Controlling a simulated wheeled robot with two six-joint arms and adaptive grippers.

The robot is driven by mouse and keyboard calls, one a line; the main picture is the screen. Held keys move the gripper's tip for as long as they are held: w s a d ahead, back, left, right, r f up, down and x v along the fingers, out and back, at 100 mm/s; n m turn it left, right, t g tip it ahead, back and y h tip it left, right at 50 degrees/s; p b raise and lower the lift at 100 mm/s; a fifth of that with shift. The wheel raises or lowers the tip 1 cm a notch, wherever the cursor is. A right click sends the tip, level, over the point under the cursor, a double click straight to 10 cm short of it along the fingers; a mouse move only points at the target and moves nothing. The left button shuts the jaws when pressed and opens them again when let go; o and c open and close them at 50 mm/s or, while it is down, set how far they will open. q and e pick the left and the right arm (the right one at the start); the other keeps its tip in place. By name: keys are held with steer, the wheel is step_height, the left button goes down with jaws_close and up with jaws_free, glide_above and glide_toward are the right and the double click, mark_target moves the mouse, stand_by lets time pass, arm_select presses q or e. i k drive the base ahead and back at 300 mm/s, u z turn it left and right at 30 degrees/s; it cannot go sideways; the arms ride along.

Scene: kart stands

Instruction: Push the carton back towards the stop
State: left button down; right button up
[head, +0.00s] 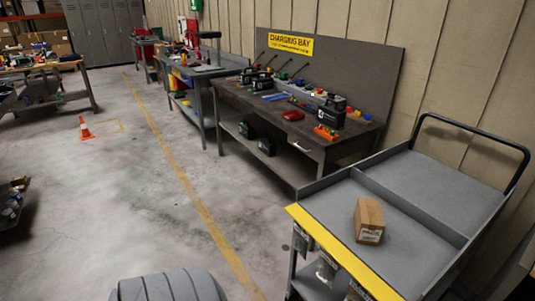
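A small brown cardboard carton (369,215) with a white label stands in the near section of a grey cart top (410,250) at the lower right. It is close to the yellow strip (335,250) along the cart's near left edge. A raised grey divider (412,205) crosses the cart top behind the carton, with bare surface between them. I cannot tell for sure whether this divider is the stop. Neither of my grippers shows in the head view.
The cart has a black push handle (480,135) at its far side. Grey tagged items (327,268) hang below the yellow strip. A workbench (300,140) with tools and chargers stands behind the cart. The floor to the left is open, with an orange cone (85,129).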

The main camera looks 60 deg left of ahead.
mark_target(369, 224)
steer(key=u, duration=0.7)
steer(key=i, duration=0.45)
